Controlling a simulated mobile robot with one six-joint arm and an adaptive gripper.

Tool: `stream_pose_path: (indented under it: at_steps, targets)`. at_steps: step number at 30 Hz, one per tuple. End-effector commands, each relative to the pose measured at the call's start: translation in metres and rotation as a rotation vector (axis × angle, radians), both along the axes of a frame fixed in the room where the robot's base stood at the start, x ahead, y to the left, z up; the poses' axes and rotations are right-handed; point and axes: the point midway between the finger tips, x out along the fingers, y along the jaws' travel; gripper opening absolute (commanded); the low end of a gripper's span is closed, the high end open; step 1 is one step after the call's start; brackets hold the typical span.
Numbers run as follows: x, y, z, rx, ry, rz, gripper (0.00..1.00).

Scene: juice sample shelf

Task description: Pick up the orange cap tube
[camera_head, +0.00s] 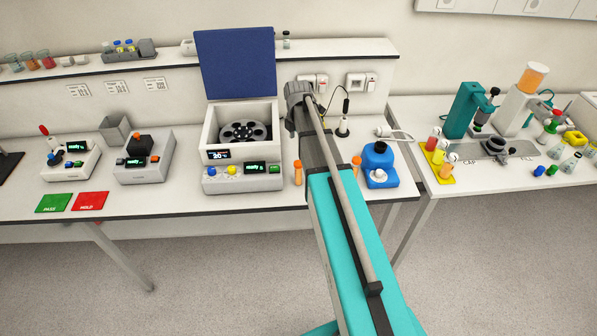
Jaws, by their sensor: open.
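Two slim orange items that look like tubes stand on the bench on either side of my arm. One orange tube (297,172) is just right of the centrifuge's front, and the other orange tube (356,166) is beside the blue device. At this size I cannot tell cap from body on either. My arm reaches up between them over the bench and hides the bench behind it. Its grey end is by the centrifuge's right side. My gripper's fingers do not show.
The open centrifuge (212,128) has its blue lid (236,65) raised. A blue device (379,160) stands to the right. A green mat (53,203) and a red mat (90,201) lie front left. A yellow mat (431,166) holds several tubes on the right table.

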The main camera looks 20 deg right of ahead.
Motion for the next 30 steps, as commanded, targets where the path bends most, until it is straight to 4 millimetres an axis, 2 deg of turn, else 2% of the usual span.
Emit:
stream_pose_path:
  at_steps: [13,30]
  targets:
    - [0.000,0.000,-0.007,0.000,0.000,-0.003,0.82]
    - [0.000,0.000,-0.049,0.000,0.000,-0.004,0.82]
